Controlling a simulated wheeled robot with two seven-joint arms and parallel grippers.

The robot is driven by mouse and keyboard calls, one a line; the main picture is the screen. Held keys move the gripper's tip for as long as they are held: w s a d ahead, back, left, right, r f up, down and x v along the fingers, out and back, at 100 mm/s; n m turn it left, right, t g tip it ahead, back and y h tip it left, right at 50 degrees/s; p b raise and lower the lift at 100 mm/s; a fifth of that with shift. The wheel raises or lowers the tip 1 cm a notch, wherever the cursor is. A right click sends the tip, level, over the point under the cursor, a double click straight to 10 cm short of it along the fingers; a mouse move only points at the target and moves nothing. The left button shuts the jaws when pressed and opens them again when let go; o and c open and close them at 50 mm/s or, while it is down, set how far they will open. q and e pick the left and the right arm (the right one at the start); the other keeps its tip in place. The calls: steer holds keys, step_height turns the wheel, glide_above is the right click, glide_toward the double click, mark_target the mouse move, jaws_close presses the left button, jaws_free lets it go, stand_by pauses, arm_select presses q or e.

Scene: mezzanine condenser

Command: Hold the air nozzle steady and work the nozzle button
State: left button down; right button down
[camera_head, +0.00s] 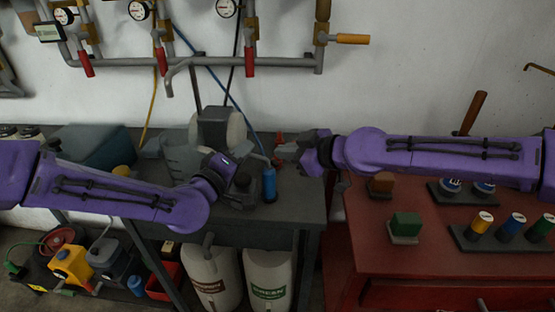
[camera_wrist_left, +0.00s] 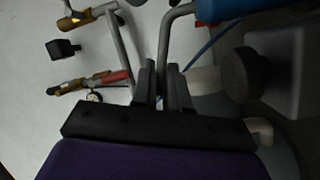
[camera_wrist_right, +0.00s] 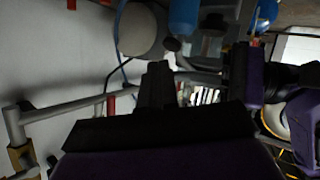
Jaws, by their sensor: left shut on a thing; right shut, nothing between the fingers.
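My left gripper (camera_head: 240,184) is low over the grey bench at centre. In the left wrist view its fingers (camera_wrist_left: 163,85) are closed around a bent grey tube, which I take for part of the air nozzle (camera_wrist_left: 164,50). The grip point is mostly hidden and dark. A blue cylinder (camera_head: 269,184) stands right beside the left gripper; whether it joins the tube is unclear. My right gripper (camera_head: 288,151) is shut and empty, just behind and right of the cylinder; its fingers (camera_wrist_right: 157,85) show together. I cannot make out the nozzle button.
Grey wall pipes (camera_head: 210,62) with gauges and red handles run behind. A blue hose (camera_head: 232,102) hangs to the bench (camera_head: 312,213). The red cabinet (camera_head: 440,258) at right carries coloured blocks and cylinders. White tanks (camera_head: 268,273) stand below the bench.

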steer(key=shift+a+f, duration=0.25)
steer(key=shift+f, duration=0.15)
stand_by(0.4)
steer(key=shift+r, duration=0.1)
steer(key=shift+d+r, duration=0.45)
steer(key=shift+r, duration=0.25)
steer(key=d+r, duration=0.1)
steer(key=r, duration=0.2)
steer(key=d+r, duration=0.1)
steer(key=shift+w+d+r, duration=0.1)
steer(key=shift+d+r, duration=0.1)
steer(key=shift+d, duration=0.1)
stand_by(0.6)
arm_select(q)
steer(key=c, duration=1.1)
jaws_free()
steer(key=shift+o, duration=0.2)
